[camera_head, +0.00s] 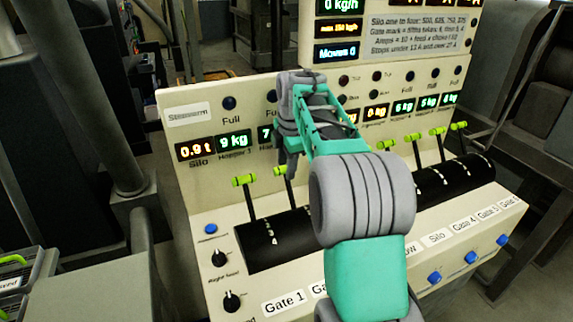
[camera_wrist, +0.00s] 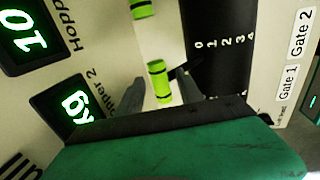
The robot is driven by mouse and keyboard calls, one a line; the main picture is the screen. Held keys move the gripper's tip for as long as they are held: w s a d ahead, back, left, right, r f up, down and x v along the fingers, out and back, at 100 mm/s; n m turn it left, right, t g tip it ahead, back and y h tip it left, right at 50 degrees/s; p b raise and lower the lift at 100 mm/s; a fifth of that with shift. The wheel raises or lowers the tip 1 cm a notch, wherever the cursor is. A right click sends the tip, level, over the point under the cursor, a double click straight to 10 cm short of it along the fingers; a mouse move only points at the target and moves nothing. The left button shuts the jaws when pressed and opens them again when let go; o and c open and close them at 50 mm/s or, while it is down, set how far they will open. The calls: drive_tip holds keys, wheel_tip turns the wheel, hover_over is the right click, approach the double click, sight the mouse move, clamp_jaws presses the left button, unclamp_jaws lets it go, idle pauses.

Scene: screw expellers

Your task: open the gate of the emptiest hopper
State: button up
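The control panel (camera_head: 180,225) carries levers with green handles. My gripper (camera_head: 286,165) is low over the left lever group, at the second handle from the left. In the wrist view my gripper (camera_wrist: 165,98) is open, its fingers apart with a green handle (camera_wrist: 158,82) between or just beyond them; contact cannot be told. The Hopper 1 display (camera_head: 234,142) reads 9 kg. The Hopper 2 display (camera_head: 266,134) starts with 7, the rest hidden by my arm.
Another lever handle (camera_head: 244,180) stands to the left. Several more levers, such as the rightmost handle (camera_head: 459,126), stand right of my arm. My arm hides the panel's middle. Knobs (camera_head: 219,258) and blue buttons (camera_head: 434,277) line the front.

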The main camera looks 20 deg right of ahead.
drive_tip(key=shift+r, duration=0.1)
clamp_jaws()
drive_tip(key=shift+r, duration=0.1)
idle(1.0)
